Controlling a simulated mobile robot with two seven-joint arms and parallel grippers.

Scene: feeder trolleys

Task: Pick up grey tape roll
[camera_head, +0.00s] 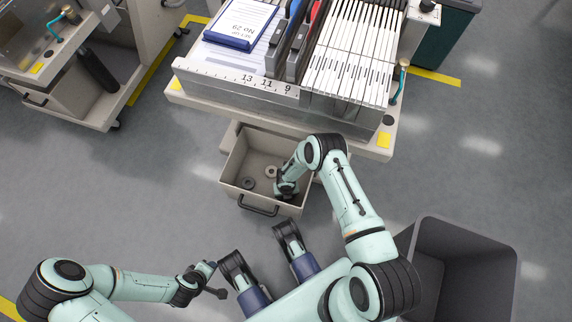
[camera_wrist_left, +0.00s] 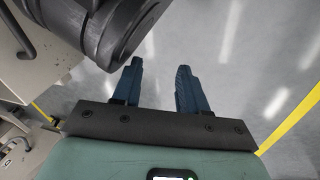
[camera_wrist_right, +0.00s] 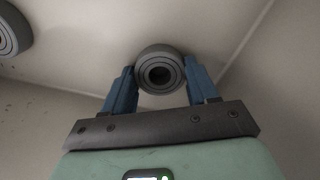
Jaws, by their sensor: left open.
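Two tape rolls lie in the beige bin (camera_head: 232,165): a dark grey one (camera_head: 249,183) at the left and a lighter grey one (camera_head: 271,171) near the middle. My right gripper (camera_head: 287,188) reaches down inside the bin at its right side. In the right wrist view, a grey roll (camera_wrist_right: 160,72) sits at the fingertips of the right gripper (camera_wrist_right: 160,80), between its spread fingers. I cannot tell whether they touch it. Another grey roll (camera_wrist_right: 8,32) is at the upper left. My left gripper (camera_wrist_left: 160,80) is open and empty over the floor.
The bin is below the front of a feeder trolley (camera_head: 235,78) loaded with slim feeders. A dark grey open tub (camera_head: 462,235) stands at the lower right. Another trolley (camera_head: 75,85) is at the upper left. The floor left of the bin is clear.

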